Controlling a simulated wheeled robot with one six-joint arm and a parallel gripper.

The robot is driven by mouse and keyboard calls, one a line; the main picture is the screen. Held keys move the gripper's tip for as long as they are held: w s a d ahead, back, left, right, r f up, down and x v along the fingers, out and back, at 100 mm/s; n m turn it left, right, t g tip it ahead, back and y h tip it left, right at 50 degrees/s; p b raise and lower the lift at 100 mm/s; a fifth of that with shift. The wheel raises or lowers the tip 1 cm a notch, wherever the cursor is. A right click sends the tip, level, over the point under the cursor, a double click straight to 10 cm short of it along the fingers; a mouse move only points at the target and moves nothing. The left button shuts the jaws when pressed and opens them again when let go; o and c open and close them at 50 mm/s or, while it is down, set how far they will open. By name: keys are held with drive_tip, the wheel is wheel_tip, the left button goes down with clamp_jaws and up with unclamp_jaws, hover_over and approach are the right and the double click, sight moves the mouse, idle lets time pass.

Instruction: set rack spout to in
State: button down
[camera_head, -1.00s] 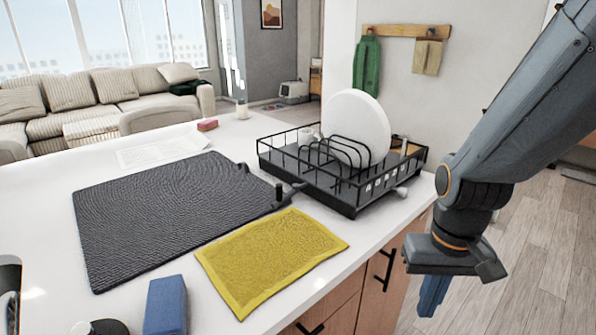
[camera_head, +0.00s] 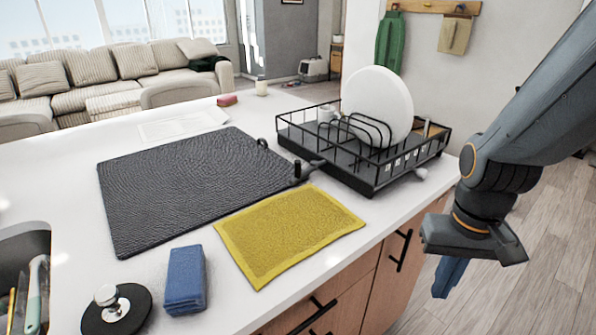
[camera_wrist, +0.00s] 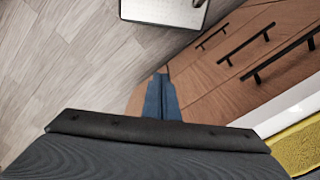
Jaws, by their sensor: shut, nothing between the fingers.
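The black wire dish rack (camera_head: 372,180) stands on the white counter near its right edge, with a large white plate (camera_head: 378,105) upright in it. A small light-grey stub (camera_head: 421,174) sticks out low at its right front side. A dark piece (camera_head: 316,165) juts from its left side toward the dark mat. I cannot tell for sure which of these is the spout. My gripper (camera_head: 449,277) hangs to the right of the rack and lower, beyond the counter edge. Its blue fingers (camera_wrist: 161,98) are together and empty, pointing down over the floor beside the cabinet fronts.
A dark textured mat (camera_head: 195,190) and a yellow cloth (camera_head: 290,232) lie left of the rack. A blue block (camera_head: 185,280), a round black piece with a knob (camera_head: 116,310) and a sink (camera_head: 25,262) are nearer. Black drawer handles (camera_wrist: 268,65) stick out near my gripper.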

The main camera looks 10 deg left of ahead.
sight(297, 159)
drive_tip(key=c, duration=2.5)
unclamp_jaws()
